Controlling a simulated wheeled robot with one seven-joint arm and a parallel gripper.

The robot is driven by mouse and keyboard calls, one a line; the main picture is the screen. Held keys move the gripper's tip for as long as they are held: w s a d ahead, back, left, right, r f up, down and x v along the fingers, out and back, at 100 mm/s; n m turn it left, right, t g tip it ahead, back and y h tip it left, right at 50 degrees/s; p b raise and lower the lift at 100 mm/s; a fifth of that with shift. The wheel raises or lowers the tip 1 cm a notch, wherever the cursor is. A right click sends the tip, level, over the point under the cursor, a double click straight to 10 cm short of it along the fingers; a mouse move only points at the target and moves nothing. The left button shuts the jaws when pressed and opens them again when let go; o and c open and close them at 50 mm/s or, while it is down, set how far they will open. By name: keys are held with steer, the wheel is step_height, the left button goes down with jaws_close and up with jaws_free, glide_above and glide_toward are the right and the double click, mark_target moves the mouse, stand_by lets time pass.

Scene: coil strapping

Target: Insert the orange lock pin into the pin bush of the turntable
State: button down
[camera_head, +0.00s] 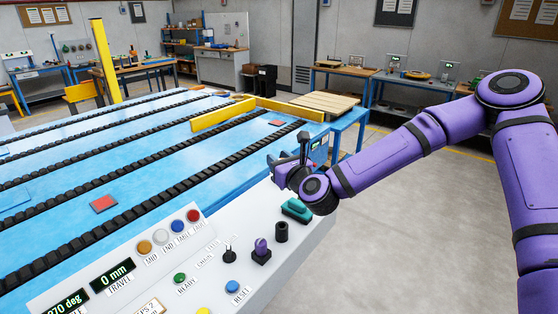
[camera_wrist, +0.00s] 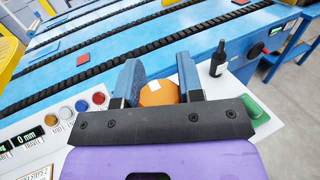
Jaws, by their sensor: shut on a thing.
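My gripper (camera_wrist: 158,80) has its two blue-grey fingers on either side of the orange lock pin (camera_wrist: 157,93) in the wrist view. It is shut on the pin, whose rounded orange top with a small pale patch shows between the fingers. The pin's lower part is hidden. In the head view my gripper (camera_head: 284,172) is above the far right end of the grey control panel, beside the blue table, and the pin cannot be made out there. I cannot identify the pin bush of the turntable in either view.
The grey panel (camera_head: 245,262) carries buttons, a purple knob (camera_head: 261,250), a black cylinder (camera_head: 281,232) and a green handle (camera_head: 297,210). A black bottle-shaped upright (camera_wrist: 217,60) stands right of the fingers. The blue table (camera_head: 150,150) has dark roller rows and yellow guides (camera_head: 222,115).

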steer(key=shift+r, duration=0.6)
stand_by(0.3)
steer(key=c, duration=1.3)
jaws_free()
jaws_close()
steer(key=shift+r, duration=0.8)
